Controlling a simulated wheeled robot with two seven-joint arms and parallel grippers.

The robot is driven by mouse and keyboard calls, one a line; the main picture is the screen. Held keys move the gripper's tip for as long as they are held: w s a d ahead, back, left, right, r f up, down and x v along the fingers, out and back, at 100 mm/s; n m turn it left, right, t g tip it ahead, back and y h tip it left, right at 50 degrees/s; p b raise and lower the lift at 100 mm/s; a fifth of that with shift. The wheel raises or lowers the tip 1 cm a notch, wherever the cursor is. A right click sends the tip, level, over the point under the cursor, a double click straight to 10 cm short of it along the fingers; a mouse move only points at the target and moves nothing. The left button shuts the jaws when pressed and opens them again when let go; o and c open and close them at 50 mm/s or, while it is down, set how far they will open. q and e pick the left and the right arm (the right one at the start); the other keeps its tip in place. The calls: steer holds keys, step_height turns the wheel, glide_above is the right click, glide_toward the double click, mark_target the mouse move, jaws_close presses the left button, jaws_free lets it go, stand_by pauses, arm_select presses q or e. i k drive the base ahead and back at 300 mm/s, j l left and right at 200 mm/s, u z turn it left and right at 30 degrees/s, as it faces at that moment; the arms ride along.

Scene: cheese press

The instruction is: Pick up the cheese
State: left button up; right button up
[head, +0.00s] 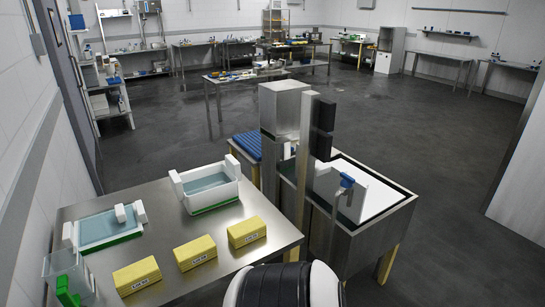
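Three yellow rectangular blocks with dark print on their front faces, which look like the cheese, lie in a slanting row near the front of the steel table (165,205). The left block (137,276), the middle block (195,253) and the right block (247,232) are apart from each other. Nothing covers them. Neither of my grippers shows in the head view, so none is seen touching a block.
Behind the blocks are a white tub (210,187) of bluish liquid and a shallow green-edged tray (97,229). A clear container (70,272) stands at the left edge. A tall metal press (284,112) and a basin (378,200) stand to the right.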

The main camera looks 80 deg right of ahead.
mark_target(131, 278)
steer(key=z, duration=1.5)
